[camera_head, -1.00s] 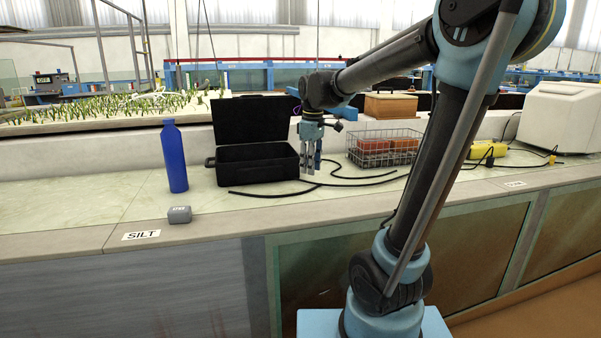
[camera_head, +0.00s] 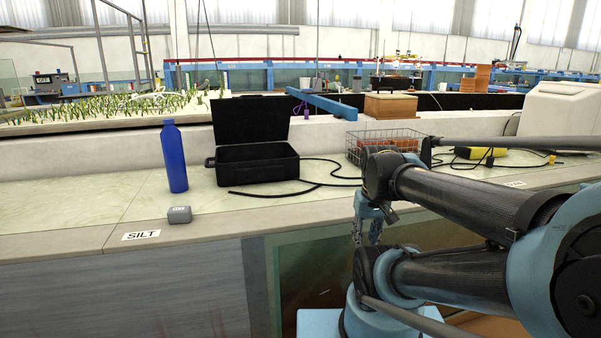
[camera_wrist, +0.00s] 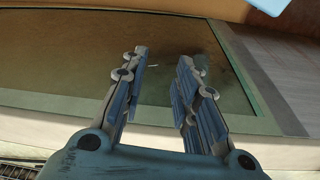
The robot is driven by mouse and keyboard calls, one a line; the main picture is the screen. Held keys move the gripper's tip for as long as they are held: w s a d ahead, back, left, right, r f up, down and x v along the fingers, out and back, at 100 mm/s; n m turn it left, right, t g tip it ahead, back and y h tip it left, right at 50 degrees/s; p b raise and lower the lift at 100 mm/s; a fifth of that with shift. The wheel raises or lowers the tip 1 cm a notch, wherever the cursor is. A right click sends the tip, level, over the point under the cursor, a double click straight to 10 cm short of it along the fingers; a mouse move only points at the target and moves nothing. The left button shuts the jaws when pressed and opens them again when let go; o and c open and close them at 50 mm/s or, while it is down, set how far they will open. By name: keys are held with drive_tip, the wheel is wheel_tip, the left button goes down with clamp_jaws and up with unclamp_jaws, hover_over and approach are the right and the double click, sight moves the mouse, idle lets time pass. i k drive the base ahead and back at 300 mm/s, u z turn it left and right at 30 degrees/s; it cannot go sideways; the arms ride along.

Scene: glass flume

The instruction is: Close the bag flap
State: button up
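No bag is clearly recognisable; the nearest match is a black case (camera_head: 258,172) on the ledge in the head view. Its lid (camera_head: 251,119) stands open, roughly upright at the back, and the inside looks dark and empty. My gripper (camera_head: 367,240) hangs to the right of the case and lower, in front of the ledge's front edge, clear of the case. In the wrist view my gripper (camera_wrist: 165,57) has its two fingers apart with nothing between them. The case does not show in the wrist view.
A blue bottle (camera_head: 174,157) stands left of the case, and a small grey block (camera_head: 179,215) lies near the front edge. Black cable (camera_head: 318,184) lies right of the case. A wire basket (camera_head: 352,149) and wooden box (camera_head: 390,106) stand further right.

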sight(257, 118)
drive_tip(key=u, duration=0.05)
drive_tip(key=k, duration=0.5)
drive_tip(key=u, duration=1.55)
drive_tip(key=i, duration=0.6)
drive_tip(key=z, duration=1.1)
drive_tip(key=i, duration=0.25)
drive_tip(key=z, duration=0.05)
